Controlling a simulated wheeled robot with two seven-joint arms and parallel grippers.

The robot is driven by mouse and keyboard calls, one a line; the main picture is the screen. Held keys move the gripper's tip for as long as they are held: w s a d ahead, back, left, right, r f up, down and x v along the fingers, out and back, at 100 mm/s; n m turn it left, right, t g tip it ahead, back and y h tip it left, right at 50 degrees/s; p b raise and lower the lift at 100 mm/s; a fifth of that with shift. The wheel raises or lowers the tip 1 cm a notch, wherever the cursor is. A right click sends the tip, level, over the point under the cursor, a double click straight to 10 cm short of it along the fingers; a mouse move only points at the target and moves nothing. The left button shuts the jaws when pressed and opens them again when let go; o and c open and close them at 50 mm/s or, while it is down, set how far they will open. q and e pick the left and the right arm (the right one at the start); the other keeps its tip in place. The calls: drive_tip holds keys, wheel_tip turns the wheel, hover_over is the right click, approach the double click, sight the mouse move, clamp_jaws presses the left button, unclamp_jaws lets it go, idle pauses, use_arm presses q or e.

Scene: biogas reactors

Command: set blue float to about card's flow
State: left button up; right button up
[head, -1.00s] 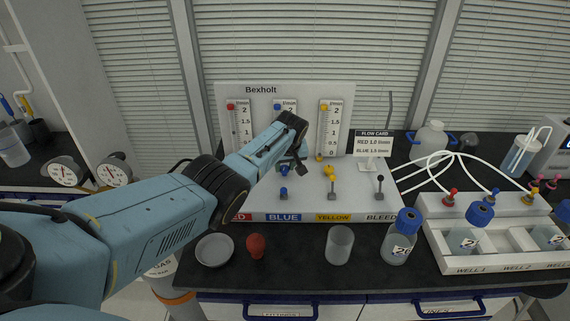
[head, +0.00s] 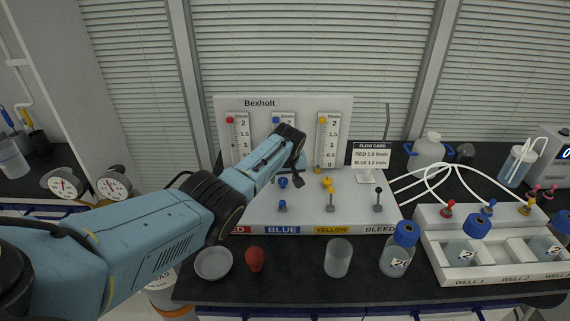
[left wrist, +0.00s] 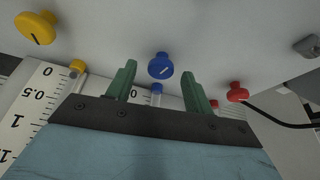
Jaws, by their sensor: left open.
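The Bexholt panel (head: 245,203) carries red, blue and yellow flow tubes. The blue tube's scale (head: 287,121) is mostly hidden behind my left arm, so I cannot read its float. My left gripper (head: 297,178) is open at the blue knob. In the left wrist view its green fingers (left wrist: 159,75) stand on either side of the knob, with gaps visible. The flow card (head: 370,155) reads RED 1.0 and BLUE 1.5 l/min.
The yellow knob (head: 327,183) and red knob (left wrist: 237,93) flank the blue one. Small levers, including the blue one (head: 283,204) and black bleed one (head: 378,195), stand in front. A dish (head: 213,263), red bulb (head: 255,260), beaker (head: 338,258) and bottle (head: 396,252) line the front.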

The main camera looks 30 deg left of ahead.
use_arm(q)
drive_tip(key=p+v, duration=0.3)
drive_tip(key=v, duration=0.9)
drive_tip(key=shift+s+r, duration=0.2)
drive_tip(key=shift+r, duration=0.1)
drive_tip(key=shift+s+f, duration=0.1)
